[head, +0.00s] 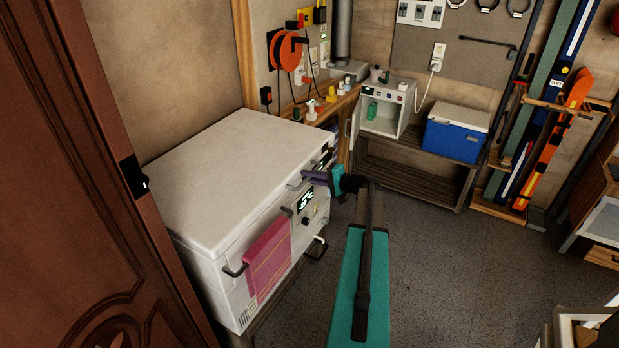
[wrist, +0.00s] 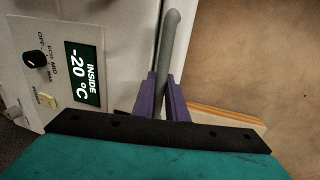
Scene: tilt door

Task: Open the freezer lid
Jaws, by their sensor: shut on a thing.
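The white chest freezer (head: 222,165) stands against the wall, and its lid looks closed in the head view. Its front panel carries an "INSIDE -20 °C" display (wrist: 84,72) and a dial (wrist: 36,59). My gripper (head: 306,179) is at the upper front edge of the freezer, near its right end. In the wrist view, the purple fingers of my gripper (wrist: 163,98) are shut on a grey bar handle (wrist: 170,45). The lower part of the handle is hidden between the fingers.
A pink towel (head: 268,258) hangs on a front rail. A brown door (head: 75,190) stands close on the left. A small open white cabinet (head: 388,106) and a blue cooler (head: 456,133) stand on a bench behind. Grey floor (head: 440,265) is clear on the right.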

